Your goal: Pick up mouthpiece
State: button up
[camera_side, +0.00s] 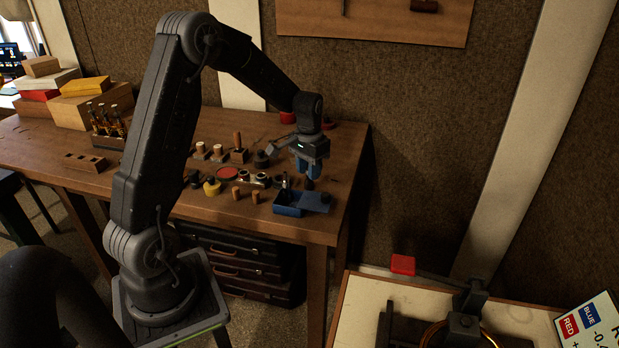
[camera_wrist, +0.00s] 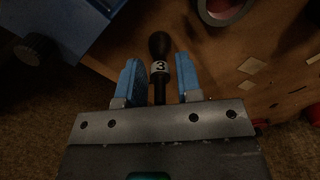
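My gripper (camera_side: 307,172) points down over the right end of the wooden bench, just above the blue box. In the wrist view its two blue fingers (camera_wrist: 158,78) are apart. A slim dark piece (camera_wrist: 159,47) with a rounded end and a white band marked "3" shows between them, with small gaps on both sides. I cannot tell for sure whether this is the mouthpiece. In the side view a small dark piece (camera_side: 308,184) shows right below the fingertips. No other mouthpiece can be clearly made out.
The open blue box (camera_side: 288,211) is at the bench's front right edge; blue also shows in the wrist view (camera_wrist: 85,25). Several small jars, corks and a red dish (camera_side: 227,173) lie to the left. A ring-shaped part (camera_wrist: 222,10) is at the wrist view's top.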

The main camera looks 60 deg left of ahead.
jog(key=shift+c, duration=0.4)
grip_shut()
jog(key=shift+r, duration=0.15)
jog(key=shift+r, duration=3.8)
